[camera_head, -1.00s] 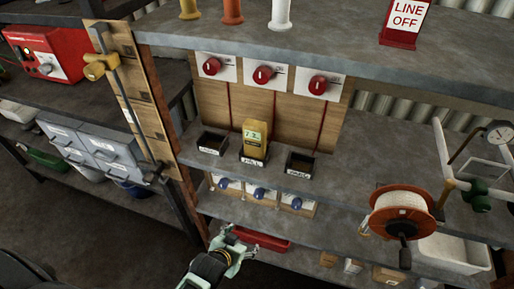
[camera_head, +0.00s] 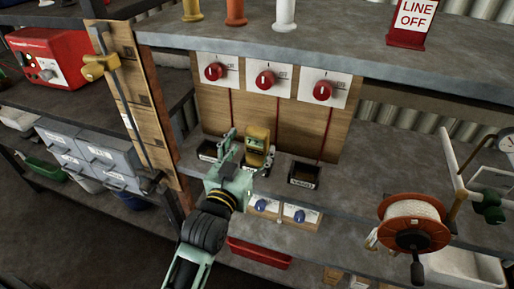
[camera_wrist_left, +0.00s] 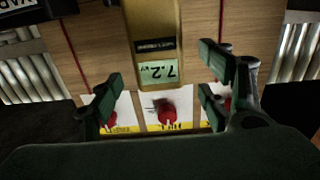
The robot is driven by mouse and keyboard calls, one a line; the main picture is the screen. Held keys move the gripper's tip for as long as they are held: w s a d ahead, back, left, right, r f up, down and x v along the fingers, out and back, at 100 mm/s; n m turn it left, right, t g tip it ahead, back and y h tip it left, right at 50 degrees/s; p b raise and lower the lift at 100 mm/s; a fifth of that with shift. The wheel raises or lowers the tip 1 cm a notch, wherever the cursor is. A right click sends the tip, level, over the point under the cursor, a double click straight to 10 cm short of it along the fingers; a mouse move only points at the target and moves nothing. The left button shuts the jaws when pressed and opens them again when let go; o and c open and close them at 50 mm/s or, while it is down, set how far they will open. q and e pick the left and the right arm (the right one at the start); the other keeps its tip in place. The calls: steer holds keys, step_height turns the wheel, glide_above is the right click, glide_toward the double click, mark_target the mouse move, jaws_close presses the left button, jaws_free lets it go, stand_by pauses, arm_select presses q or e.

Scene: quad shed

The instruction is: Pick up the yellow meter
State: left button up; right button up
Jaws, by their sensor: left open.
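The yellow meter (camera_head: 258,137) stands upright on the middle shelf, in front of a wooden panel. In the left wrist view the meter (camera_wrist_left: 152,22) shows from above the centre, with its display reading 7.2 upside down. My left gripper (camera_head: 249,155) is open, with its fingers near the meter and its body hiding the meter's lower part and its tray. In the left wrist view the open fingers (camera_wrist_left: 160,85) lie to either side of the meter's line; I cannot tell whether they touch it. My right gripper is not in view.
A small dark tray (camera_head: 304,175) stands right of the meter; another (camera_head: 208,150) is partly hidden at left. Red knobs (camera_head: 265,80) line the panel above. An orange cable reel (camera_head: 412,224) stands at right. A wooden post (camera_head: 130,100) bounds the left side.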

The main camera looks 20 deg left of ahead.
mark_target(255, 143)
arm_select(q)
steer(key=w, duration=0.4)
steer(key=shift+w+d+f, duration=0.15)
steer(key=shift+w+f, duration=0.1)
steer(key=shift+w, duration=0.05)
steer(key=shift+c, duration=0.2)
steer(key=c, duration=1.3)
steer(key=shift+c, duration=0.9)
steer(key=shift+r+p, duration=0.15)
steer(key=shift+p, duration=0.15)
